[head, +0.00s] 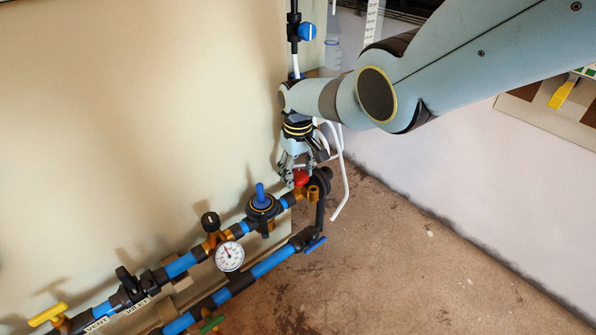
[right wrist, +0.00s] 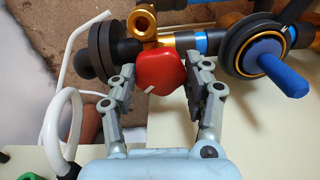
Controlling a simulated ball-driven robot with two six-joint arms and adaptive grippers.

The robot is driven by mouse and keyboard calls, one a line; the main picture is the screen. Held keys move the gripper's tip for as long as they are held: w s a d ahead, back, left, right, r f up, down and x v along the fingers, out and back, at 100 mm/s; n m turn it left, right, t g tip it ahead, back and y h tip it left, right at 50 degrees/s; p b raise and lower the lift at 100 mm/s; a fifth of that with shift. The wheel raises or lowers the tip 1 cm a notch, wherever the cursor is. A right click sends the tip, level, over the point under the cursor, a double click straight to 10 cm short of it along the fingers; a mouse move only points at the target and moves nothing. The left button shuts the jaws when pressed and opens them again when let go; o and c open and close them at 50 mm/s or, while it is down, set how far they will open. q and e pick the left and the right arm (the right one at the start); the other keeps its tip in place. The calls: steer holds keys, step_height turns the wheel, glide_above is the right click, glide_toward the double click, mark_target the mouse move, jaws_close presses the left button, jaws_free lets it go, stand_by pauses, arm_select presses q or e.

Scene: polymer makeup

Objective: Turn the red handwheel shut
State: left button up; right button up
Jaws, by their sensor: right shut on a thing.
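The red handwheel (head: 301,178) sits on a brass valve at the right end of the upper pipe run. It also shows in the right wrist view (right wrist: 160,72), a rounded red knob with a small white mark near its lower edge. My right gripper (head: 299,171) reaches down onto it from above. In the right wrist view its two fingers (right wrist: 162,85) stand on either side of the wheel, shut on it. The brass valve body (right wrist: 146,22) shows just beyond the wheel. My left gripper is in neither view.
A blue-handled valve (head: 262,200) is close on the left along the same pipe. A pressure gauge (head: 229,256) and a black knob (head: 210,221) lie farther left. A lower pipe with a blue lever (head: 315,245) runs below. White hose (head: 341,175) hangs beside the gripper.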

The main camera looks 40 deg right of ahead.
steer(key=m, duration=0.4)
steer(key=shift+m, duration=1.3)
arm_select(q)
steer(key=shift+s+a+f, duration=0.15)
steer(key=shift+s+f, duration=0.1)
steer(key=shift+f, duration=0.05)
arm_select(e)
steer(key=shift+m, duration=0.9)
steer(key=o, duration=1.1)
steer(key=shift+o, duration=0.2)
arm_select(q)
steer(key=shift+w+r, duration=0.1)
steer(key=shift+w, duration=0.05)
